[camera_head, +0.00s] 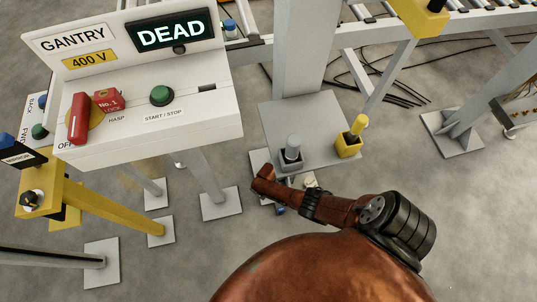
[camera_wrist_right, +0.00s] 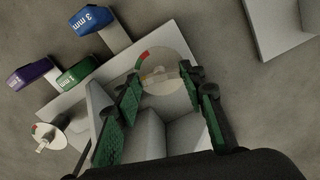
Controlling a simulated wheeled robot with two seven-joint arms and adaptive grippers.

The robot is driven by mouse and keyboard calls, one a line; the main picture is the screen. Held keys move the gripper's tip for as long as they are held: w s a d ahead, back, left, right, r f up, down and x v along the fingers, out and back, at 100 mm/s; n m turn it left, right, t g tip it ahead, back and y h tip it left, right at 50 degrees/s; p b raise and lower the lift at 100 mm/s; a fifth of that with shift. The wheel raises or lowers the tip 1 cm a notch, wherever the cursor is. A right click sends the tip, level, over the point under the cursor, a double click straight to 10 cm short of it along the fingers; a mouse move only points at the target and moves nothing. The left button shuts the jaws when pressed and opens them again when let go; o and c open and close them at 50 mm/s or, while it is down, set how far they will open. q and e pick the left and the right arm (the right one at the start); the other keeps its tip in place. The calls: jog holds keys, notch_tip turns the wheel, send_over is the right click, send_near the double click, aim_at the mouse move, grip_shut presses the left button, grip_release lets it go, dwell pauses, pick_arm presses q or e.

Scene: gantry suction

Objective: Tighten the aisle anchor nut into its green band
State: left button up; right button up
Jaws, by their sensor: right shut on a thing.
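In the right wrist view, a pale round dial (camera_wrist_right: 172,62) lies on a light plate. A short red and green band shows on its upper left rim. My right gripper (camera_wrist_right: 160,80) has its two green-padded fingers on either side of a pale piece at the dial's middle, which I take as the anchor nut; it is mostly hidden. A second dial (camera_wrist_right: 56,131) with a pale pointed piece and a red and green mark lies at the left. In the head view, my copper arm hides most of this spot. My left gripper is in neither view.
Blue (camera_wrist_right: 90,19), green (camera_wrist_right: 80,73) and purple (camera_wrist_right: 33,72) labelled blocks stand beside the plate. In the head view, a grey holder (camera_head: 290,165) and yellow holder (camera_head: 348,146) stand near the post. The control box (camera_head: 210,115) reads DEAD and carries a red lock (camera_head: 107,101).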

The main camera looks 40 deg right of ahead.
jog(key=shift+s, duration=0.1)
jog(key=o, duration=1.2)
jog(key=shift+c, duration=0.2)
jog(key=shift+r, duration=0.15)
jog(key=shift+r, duration=0.5)
notch_tip(320, 180, up, 11)
jog(key=shift+f, duration=0.15)
